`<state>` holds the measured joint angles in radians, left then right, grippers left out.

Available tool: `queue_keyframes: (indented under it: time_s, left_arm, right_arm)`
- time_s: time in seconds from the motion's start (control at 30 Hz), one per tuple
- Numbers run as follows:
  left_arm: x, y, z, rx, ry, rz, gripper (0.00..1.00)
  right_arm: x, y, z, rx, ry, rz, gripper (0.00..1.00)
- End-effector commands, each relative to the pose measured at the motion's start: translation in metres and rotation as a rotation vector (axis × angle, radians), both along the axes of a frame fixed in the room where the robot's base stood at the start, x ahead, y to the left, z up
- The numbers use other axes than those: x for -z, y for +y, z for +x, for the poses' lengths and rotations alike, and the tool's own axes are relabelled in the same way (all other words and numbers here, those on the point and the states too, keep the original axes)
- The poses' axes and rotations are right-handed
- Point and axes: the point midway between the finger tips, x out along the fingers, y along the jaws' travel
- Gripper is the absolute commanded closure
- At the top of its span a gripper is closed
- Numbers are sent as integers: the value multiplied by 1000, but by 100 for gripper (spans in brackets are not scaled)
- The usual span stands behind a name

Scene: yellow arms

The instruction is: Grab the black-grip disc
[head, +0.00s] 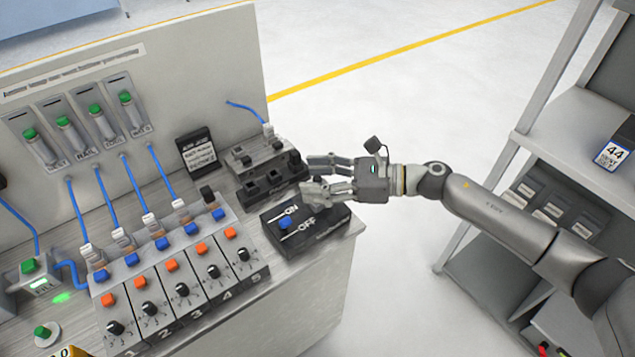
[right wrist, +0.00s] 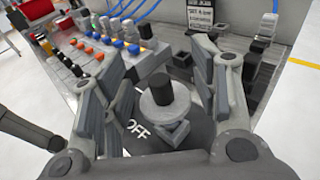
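A grey disc with a black grip (right wrist: 162,92) shows in the right wrist view, between the two fingers of my right gripper (right wrist: 163,88). It is at the black ON/OFF box, near the "OFF" lettering. The fingers stand apart on either side of it, and I see no clear contact. In the head view my right gripper (head: 318,174) reaches in from the right over the far edge of the black ON/OFF box (head: 318,232). There I cannot make out the disc, which the gripper seems to hide. My left gripper is not in view.
A dark slotted block (head: 272,187) sits just left of the gripper. A panel of switches and knobs (head: 172,283) fills the bench to the left, with blue cables above. A grey shelf unit (head: 520,150) stands right. Floor between bench and shelf is clear.

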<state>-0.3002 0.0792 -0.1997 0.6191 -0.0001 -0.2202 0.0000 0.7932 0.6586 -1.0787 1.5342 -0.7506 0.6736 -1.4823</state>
Motion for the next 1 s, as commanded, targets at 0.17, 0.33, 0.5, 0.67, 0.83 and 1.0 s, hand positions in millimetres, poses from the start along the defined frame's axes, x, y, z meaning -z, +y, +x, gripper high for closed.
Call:
queue_keyframes:
  time_s: [0.17, 0.33, 0.5, 0.67, 0.83, 1.0]
  left_arm:
    - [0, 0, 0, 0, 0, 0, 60]
    - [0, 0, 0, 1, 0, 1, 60]
    - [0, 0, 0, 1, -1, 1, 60]
    - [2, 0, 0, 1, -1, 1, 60]
    - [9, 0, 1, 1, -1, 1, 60]
    - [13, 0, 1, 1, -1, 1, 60]
  right_arm:
    - [0, 0, 0, 0, 1, 0, 73]
    - [0, 0, 0, 0, 1, 0, 76]
    - [0, 0, 0, 0, 1, 0, 79]
    - [-3, 0, 0, 0, 0, 1, 79]
    - [-19, 0, 0, -1, -5, 1, 79]
    - [-45, -1, -13, -2, -5, -1, 79]
